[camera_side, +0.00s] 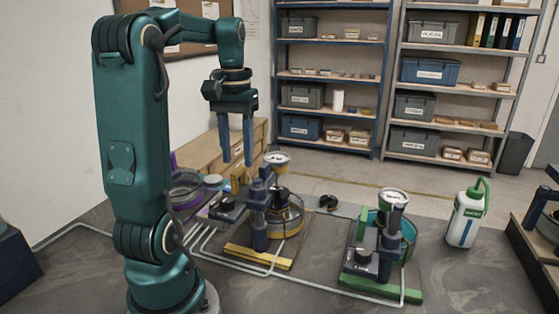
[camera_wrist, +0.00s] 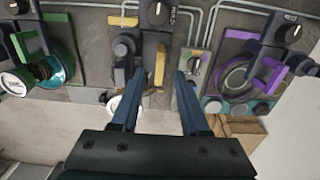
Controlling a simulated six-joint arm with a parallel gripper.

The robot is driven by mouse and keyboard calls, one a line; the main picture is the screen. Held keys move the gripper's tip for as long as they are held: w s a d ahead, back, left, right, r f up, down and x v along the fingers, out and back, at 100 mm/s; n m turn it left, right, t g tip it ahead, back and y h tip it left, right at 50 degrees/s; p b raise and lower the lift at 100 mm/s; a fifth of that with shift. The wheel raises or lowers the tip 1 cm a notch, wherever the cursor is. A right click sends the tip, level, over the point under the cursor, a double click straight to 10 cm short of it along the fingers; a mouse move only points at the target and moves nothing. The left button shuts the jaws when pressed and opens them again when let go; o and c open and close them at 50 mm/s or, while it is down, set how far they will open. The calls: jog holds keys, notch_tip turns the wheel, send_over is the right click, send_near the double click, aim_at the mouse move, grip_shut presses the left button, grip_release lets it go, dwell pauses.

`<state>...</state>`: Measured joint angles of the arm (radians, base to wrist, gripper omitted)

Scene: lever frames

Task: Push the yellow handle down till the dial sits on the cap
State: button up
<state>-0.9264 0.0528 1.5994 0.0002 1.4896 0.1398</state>
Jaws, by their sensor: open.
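The yellow lever frame stands mid-scene in the side view, with a yellow base bar (camera_side: 258,257) and a dark post (camera_side: 260,232). The cap cannot be made out clearly. The yellow handle (camera_side: 238,177) shows just below my gripper (camera_side: 236,162). In the wrist view the yellow handle (camera_wrist: 160,65) appears between the fingertips of my gripper (camera_wrist: 158,74), which is open and empty. Contact is not visible. There the dial (camera_wrist: 118,106) is partly hidden by the left finger.
A green lever frame (camera_side: 394,283) stands to the right and a purple one (camera_side: 186,180) to the left. Grey tubes (camera_side: 215,250) run across the table. A white bottle (camera_side: 466,215) stands at the right. Shelves and a wooden crate are behind.

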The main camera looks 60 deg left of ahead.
jog(key=shift+f, duration=0.95)
grip_shut()
dwell(0.8)
